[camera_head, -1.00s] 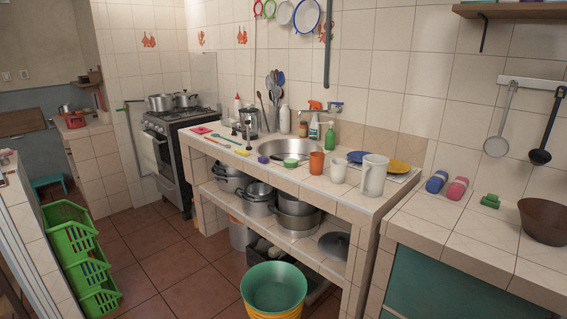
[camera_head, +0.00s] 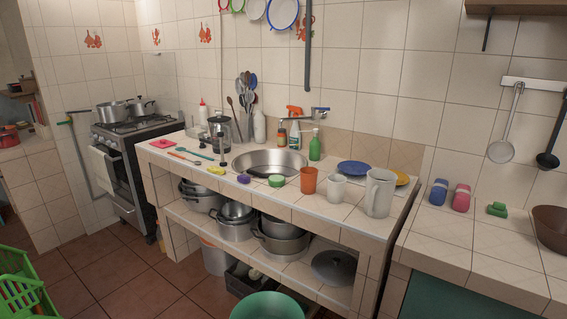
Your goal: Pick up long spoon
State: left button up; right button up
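Neither of my grippers shows in the head view. I cannot tell for sure which utensil is the long spoon. A thin teal utensil (camera_head: 199,153) and a thin orange-red one (camera_head: 184,158) lie flat on the left part of the tiled counter (camera_head: 330,210). Several long-handled utensils (camera_head: 246,92) stand upright in a bunch behind the French press (camera_head: 220,136). A light ladle (camera_head: 502,150) and a black ladle (camera_head: 548,158) hang from a wall rail at the right.
The sink (camera_head: 268,162) is mid-counter. An orange cup (camera_head: 308,180), a white mug (camera_head: 336,187) and a white pitcher (camera_head: 379,193) stand along the front. A stove (camera_head: 130,165) is left. A green tub (camera_head: 268,307) and green crates (camera_head: 22,300) stand on the floor.

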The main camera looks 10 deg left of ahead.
aim_at(197, 162)
jog(key=i+j, duration=0.2)
jog(key=i+j+z, duration=0.1)
jog(key=j, duration=0.35)
jog(key=i+j, duration=0.3)
jog(key=i+j+z, duration=0.1)
jog(key=j, duration=0.25)
jog(key=i+j+z, duration=0.1)
jog(key=i+j, duration=0.35)
jog(key=j, duration=0.2)
jog(key=i+j, duration=0.2)
jog(key=j, duration=0.2)
jog(key=i+j, duration=0.15)
jog(key=j, duration=0.2)
jog(key=i+j, duration=0.15)
jog(key=j, duration=0.2)
jog(key=i+j, duration=0.2)
jog(key=j, duration=0.2)
